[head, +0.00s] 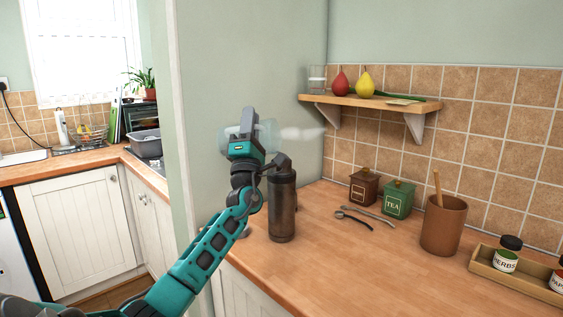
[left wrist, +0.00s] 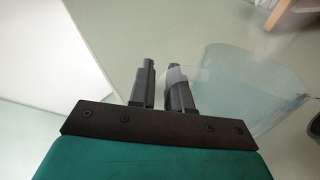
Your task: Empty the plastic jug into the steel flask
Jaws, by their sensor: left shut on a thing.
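A clear plastic jug (head: 270,134) lies on its side in the air at the end of my left arm, in front of the grey-green wall. A pale whitish streak reaches right from it; I cannot tell whether it is part of the jug or its contents. My left gripper (head: 248,122) is shut on the jug. In the left wrist view the fingers (left wrist: 163,85) are close together, with the see-through jug wall (left wrist: 240,90) beside them. A dark steel flask (head: 282,208) stands upright on the counter, below and right of the gripper. Its mouth is hard to make out. My right gripper is out of view.
The wooden counter (head: 330,275) holds brown and green tins (head: 398,199), metal utensils (head: 368,216), a brown pot (head: 443,224) and a tray with jars (head: 515,275). A shelf (head: 375,102) with a glass and fruit juts out to the right of the jug.

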